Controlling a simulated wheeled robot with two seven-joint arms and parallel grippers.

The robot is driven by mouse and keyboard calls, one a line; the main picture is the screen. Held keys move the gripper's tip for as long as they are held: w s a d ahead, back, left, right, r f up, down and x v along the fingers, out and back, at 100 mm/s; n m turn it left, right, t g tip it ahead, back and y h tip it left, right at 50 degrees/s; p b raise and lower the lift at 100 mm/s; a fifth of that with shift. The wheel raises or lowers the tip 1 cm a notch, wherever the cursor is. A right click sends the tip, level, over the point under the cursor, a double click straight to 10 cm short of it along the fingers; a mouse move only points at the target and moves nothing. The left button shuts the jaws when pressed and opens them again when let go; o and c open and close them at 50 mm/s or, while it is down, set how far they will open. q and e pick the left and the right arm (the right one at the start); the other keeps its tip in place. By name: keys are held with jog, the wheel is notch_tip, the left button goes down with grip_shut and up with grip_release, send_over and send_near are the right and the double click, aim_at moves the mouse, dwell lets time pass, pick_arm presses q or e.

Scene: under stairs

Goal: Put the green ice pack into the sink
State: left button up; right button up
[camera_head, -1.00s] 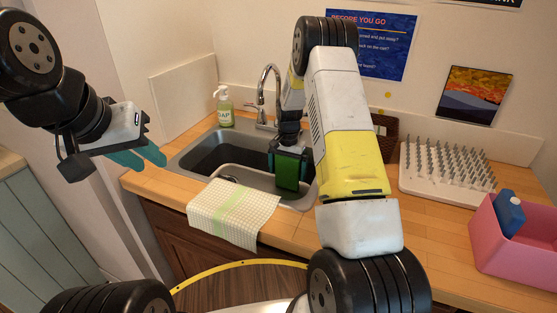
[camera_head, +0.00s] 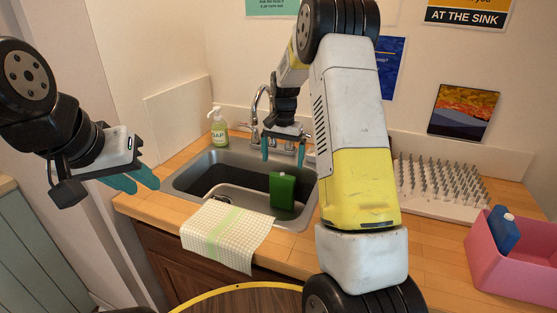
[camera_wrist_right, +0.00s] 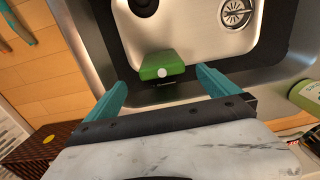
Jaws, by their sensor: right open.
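The green ice pack (camera_head: 282,190) stands roughly upright inside the sink (camera_head: 188,184), near its right side. It also shows in the right wrist view (camera_wrist_right: 162,66), with a pale cap facing the camera. My right gripper (camera_head: 283,150) is above the ice pack, apart from it. Its teal fingers (camera_wrist_right: 158,88) are spread with nothing between them. My left gripper (camera_head: 143,184) is out to the left of the sink, in front of the counter's left end; its fingers are seen side-on and no object shows in them.
A soap bottle (camera_head: 219,127) and the faucet (camera_head: 262,105) stand behind the sink. A checked towel (camera_head: 226,236) hangs over the front edge. To the right are a white spiked rack (camera_head: 440,184) and a pink bin (camera_head: 515,265) with a blue pack (camera_head: 503,229).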

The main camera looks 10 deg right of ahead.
jog(key=s+a+r+n+t+y, duration=0.1)
jog(key=s+a+r+n+t, duration=0.15)
jog(key=s+r, duration=1.2)
jog(key=s+a+r+n+t, duration=0.1)
jog(key=s+r+n, duration=0.1)
jog(key=s, duration=0.6)
jog(key=s+a+r+n+t+y, duration=0.1)
jog(key=s+n+t, duration=0.1)
jog(key=s, duration=0.7)
jog(key=shift+s+r, duration=0.3)
jog(key=shift+r, duration=0.05)
